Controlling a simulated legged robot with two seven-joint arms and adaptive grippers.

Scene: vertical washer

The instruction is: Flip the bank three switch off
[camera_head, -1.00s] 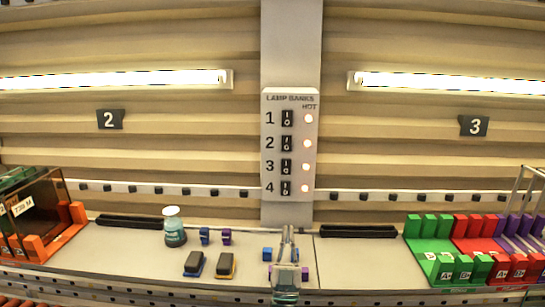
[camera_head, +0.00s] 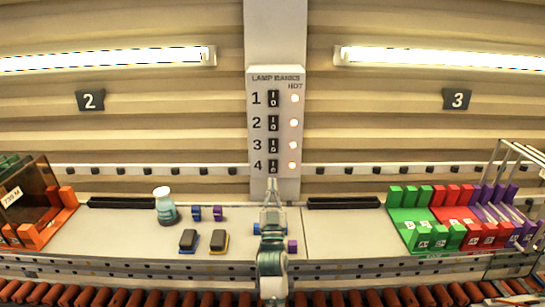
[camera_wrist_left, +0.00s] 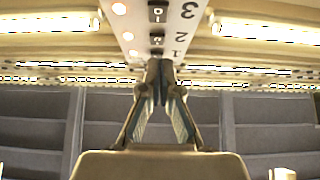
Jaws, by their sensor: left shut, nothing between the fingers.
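The lamp banks panel (camera_head: 262,185) is a light upright plate with switches numbered 1 to 4. The lamps of the other rows are lit too. In the left wrist view the panel appears upside down, with the bank three switch (camera_wrist_left: 157,12) at the top edge. My left gripper (camera_head: 271,183) is shut and empty, its tips in line with the panel's lower end just below switch 4; contact cannot be told. My right gripper is not in view.
A bottle (camera_head: 166,206) and small blue and purple pieces (camera_head: 217,213) stand on the shelf left of my arm. Two dark blocks (camera_head: 218,240) lie nearer. Coloured racks (camera_head: 440,222) stand right. The shelf between panel and racks is mostly clear.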

